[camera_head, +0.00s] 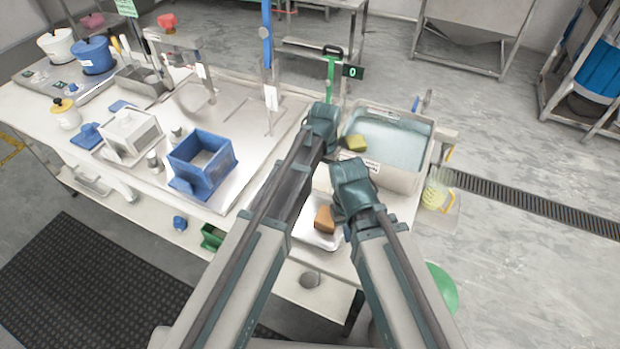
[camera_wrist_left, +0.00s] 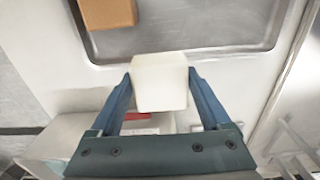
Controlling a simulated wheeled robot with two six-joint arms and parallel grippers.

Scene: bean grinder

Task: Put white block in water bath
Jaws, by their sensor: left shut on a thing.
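The white block (camera_wrist_left: 160,82) is between the blue fingers of my left gripper (camera_wrist_left: 160,90), which is shut on it. In the left wrist view the block is in front of the edge of a metal tray (camera_wrist_left: 225,62); I cannot tell its height. The water bath (camera_head: 398,176), a white tub of clear water, stands at the right end of the table in the head view. My left arm reaches to its left side, and the fingers and white block are hidden there. My right arm ends in front of the bath; its fingers are hidden.
A brown block (camera_head: 324,219) lies on the tray, also in the left wrist view (camera_wrist_left: 108,12). A yellow-green block (camera_head: 355,143) is at the bath's left side. A blue open box (camera_head: 205,160) stands left on the table. A beaker (camera_head: 437,189) is right of the bath.

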